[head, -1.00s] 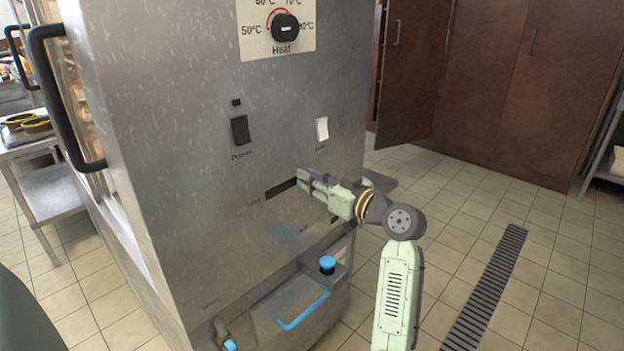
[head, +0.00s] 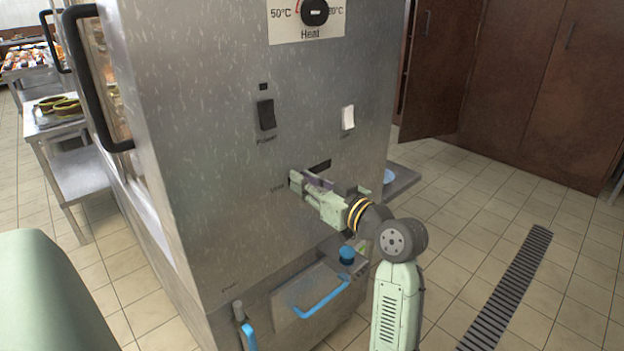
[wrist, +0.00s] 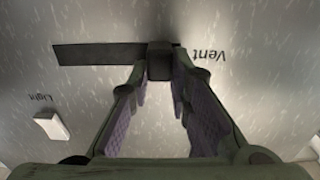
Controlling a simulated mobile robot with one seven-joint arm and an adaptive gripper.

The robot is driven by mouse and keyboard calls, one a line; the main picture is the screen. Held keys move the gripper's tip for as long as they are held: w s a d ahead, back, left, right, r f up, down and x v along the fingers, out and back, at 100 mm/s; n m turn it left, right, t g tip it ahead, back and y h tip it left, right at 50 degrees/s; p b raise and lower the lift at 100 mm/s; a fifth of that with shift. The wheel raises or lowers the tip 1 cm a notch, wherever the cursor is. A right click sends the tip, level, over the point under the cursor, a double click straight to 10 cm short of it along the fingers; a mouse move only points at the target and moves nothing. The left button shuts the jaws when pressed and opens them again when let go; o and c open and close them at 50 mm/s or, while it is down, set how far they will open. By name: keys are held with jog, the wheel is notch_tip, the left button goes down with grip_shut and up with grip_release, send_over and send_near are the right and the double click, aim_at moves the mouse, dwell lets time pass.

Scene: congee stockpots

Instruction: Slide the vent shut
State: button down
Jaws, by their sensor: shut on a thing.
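The vent is a dark horizontal slot (head: 320,166) in the steel front panel of the cabinet, below the switches. The slot also shows in the wrist view (wrist: 98,54), upside down, with the "Vent" label beside one end. A dark block-shaped slider knob (wrist: 160,62) sits at the label end of the slot. My gripper (head: 298,182) is shut on this knob, and its fingertips (wrist: 160,78) lie on both sides of it in the wrist view. In the head view my fingers hide the knob, and the open dark part of the slot shows to their right.
Above the slot are a dark power switch (head: 266,114), a white light switch (head: 348,117) and a heat dial (head: 315,11). Below are a drawer with a blue handle (head: 318,297) and a blue knob (head: 347,254). Tiled floor lies clear at right.

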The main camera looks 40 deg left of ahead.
jog(key=shift+s+a, duration=0.1)
jog(key=shift+s, duration=0.2)
jog(key=c, duration=1.5)
grip_release()
jog(key=d, duration=0.8)
jog(key=s+d, duration=0.1)
jog(key=d, duration=0.3)
jog(key=shift+w, duration=0.1)
